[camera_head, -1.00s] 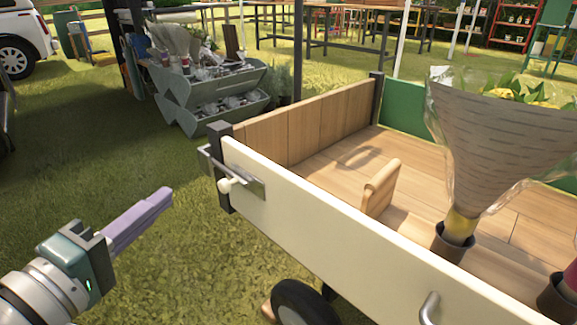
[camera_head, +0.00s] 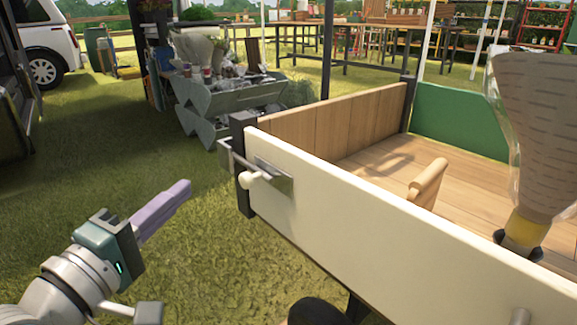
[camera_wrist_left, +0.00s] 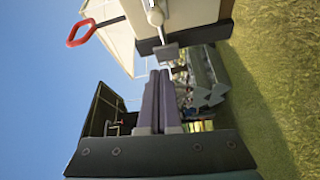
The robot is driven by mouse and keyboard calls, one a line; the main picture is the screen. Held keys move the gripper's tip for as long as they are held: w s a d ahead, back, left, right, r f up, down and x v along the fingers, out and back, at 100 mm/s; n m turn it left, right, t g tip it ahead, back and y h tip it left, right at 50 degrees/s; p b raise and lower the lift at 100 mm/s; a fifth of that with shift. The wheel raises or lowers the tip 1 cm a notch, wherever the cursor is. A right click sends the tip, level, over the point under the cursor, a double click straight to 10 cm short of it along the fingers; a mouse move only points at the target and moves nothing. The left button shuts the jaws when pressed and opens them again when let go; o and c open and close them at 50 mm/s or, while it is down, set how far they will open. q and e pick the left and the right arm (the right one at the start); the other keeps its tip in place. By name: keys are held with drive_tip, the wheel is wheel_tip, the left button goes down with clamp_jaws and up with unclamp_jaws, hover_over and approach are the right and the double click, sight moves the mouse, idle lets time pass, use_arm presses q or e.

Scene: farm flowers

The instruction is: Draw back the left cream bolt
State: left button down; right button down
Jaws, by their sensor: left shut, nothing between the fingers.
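The left cream bolt (camera_head: 255,179) has a pale round knob and sits on a grey metal plate (camera_head: 282,182) at the left end of the cart's cream side panel (camera_head: 375,218). A metal bar runs from it across the dark corner post (camera_head: 243,150). The bolt also shows near the top of the left wrist view (camera_wrist_left: 155,16). My left gripper (camera_head: 185,188), with purple fingers, is shut and empty. In the head view it is left of the bolt, apart from it, pointing toward the post. My right gripper is not in view.
The wooden cart bed (camera_head: 460,210) holds a wrapped bouquet (camera_head: 535,130) in a dark holder and a wooden block (camera_head: 428,184). A grey-green flower stand (camera_head: 225,112) is behind the cart. Open grass (camera_head: 90,160) lies left of the cart.

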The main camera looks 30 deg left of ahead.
use_arm(q)
drive_tip(key=w+b, duration=0.1)
drive_tip(key=w, duration=0.1)
drive_tip(key=w+b, duration=0.1)
drive_tip(key=w, duration=0.4)
drive_tip(key=shift+w+a+b, duration=0.35)
drive_tip(key=shift+a+b, duration=0.05)
drive_tip(key=d, duration=0.3)
drive_tip(key=shift+s+d+f, duration=0.1)
drive_tip(key=shift+s+d, duration=0.3)
